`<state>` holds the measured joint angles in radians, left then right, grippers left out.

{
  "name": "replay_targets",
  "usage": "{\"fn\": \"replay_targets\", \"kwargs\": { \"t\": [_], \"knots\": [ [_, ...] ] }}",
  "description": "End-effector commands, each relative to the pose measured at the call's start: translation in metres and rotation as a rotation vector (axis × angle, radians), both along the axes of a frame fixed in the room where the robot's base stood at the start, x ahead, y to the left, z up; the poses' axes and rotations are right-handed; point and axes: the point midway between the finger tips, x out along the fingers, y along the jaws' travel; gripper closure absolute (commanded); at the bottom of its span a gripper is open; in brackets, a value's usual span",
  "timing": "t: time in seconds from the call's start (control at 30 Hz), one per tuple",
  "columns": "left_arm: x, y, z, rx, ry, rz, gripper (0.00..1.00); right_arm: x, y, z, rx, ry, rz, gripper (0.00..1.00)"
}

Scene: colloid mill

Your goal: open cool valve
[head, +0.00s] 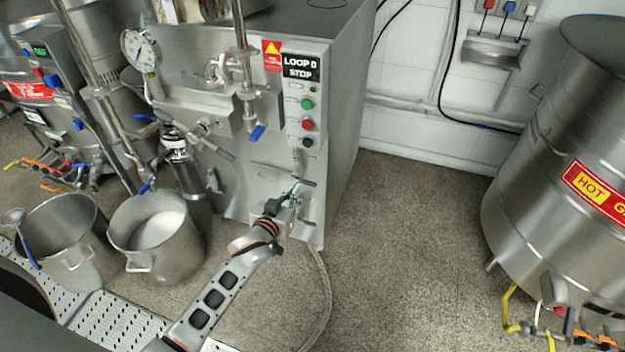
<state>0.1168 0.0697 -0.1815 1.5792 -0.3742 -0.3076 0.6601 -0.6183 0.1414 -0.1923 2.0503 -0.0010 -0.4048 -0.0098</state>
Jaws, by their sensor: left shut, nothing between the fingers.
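The steel mill cabinet (262,150) stands in the middle of the head view, with a "LOOP 0 STOP" display. My left arm reaches up from the bottom to its lower front. My left gripper (290,194) is shut and empty, close to a small dark valve handle (304,182) low on the cabinet front. I cannot tell whether they touch. The gripper partly hides the fittings there. A blue valve handle (256,132) sits higher on the front. I can read no label that says which valve is the cool one. My right gripper is not in view.
Two steel pots, one at the left (62,235) and one nearer the cabinet (155,235), stand left of my arm. A hose (325,290) lies on the floor below the cabinet. A large steel tank (555,160) stands at the right. The floor between is clear.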

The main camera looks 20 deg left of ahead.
Motion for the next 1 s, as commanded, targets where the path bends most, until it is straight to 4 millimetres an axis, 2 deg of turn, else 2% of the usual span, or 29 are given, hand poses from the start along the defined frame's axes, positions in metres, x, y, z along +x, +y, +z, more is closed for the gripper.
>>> {"fn": "replay_targets", "kwargs": {
  "t": [0.37, 0.53, 0.83, 1.0],
  "knots": [
    [0.002, 0.0, 0.0, -0.003, 0.0, 0.002, 1.0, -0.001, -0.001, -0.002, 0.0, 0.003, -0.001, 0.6],
    [0.011, 0.0, -0.004, -0.003, 0.0, 0.002, 1.0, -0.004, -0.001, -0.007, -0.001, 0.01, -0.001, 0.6],
    [0.059, -0.002, -0.019, -0.002, 0.004, 0.001, 1.0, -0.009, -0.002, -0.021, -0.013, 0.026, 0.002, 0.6],
    [0.088, -0.003, -0.027, -0.002, 0.005, 0.001, 1.0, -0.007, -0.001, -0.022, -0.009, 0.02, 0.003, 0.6]
  ]
}}
